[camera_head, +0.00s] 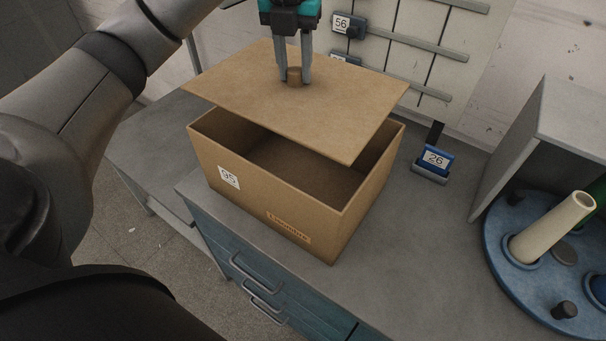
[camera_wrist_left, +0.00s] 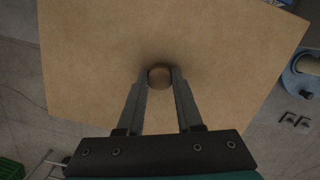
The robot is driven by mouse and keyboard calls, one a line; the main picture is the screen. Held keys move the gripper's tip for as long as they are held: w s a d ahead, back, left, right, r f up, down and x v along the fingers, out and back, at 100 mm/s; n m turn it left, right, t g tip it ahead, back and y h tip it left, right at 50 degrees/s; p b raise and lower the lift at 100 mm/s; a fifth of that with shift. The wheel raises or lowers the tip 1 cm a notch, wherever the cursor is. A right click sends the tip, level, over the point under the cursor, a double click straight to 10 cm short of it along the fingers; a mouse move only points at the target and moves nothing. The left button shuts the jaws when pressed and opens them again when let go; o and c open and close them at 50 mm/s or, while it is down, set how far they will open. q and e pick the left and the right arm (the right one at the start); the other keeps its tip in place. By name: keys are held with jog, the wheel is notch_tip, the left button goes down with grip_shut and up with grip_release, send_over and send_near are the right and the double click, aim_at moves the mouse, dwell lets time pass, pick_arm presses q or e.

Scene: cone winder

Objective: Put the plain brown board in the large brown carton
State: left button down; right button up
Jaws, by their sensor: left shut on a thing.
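The plain brown board (camera_head: 240,90) is a flat sheet with a short round knob (camera_head: 294,76) on its top. My left gripper (camera_head: 294,78) is shut on the knob and holds the board above the large brown carton (camera_head: 270,205). The carton stands open on the grey worktop, with a label reading 95 on its front. The board covers the back part of the opening from view, and a gap shows below its front edge. In the left wrist view the board (camera_wrist_left: 100,60) fills most of the picture, with the knob (camera_wrist_left: 160,77) between the fingertips. My right gripper is not in view.
A blue holder with a card reading 26 (camera_head: 433,163) stands right of the carton. Farther right are a blue round rack (camera_head: 510,275) with a cream cone (camera_head: 553,228) and a grey shelf box (camera_head: 545,140). A wall rack (camera_head: 400,40) is behind.

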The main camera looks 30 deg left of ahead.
pick_arm(q)
notch_tip(320, 180, down, 28)
jog(key=shift+b, duration=1.25)
jog(key=c, duration=0.6)
grip_release()
jog(key=shift+o, duration=0.2)
jog(key=shift+r, duration=0.1)
notch_tip(320, 180, up, 12)
jog(key=s+p, duration=0.1)
jog(key=shift+s+d, duration=0.25)
jog(key=shift+s, duration=0.15)
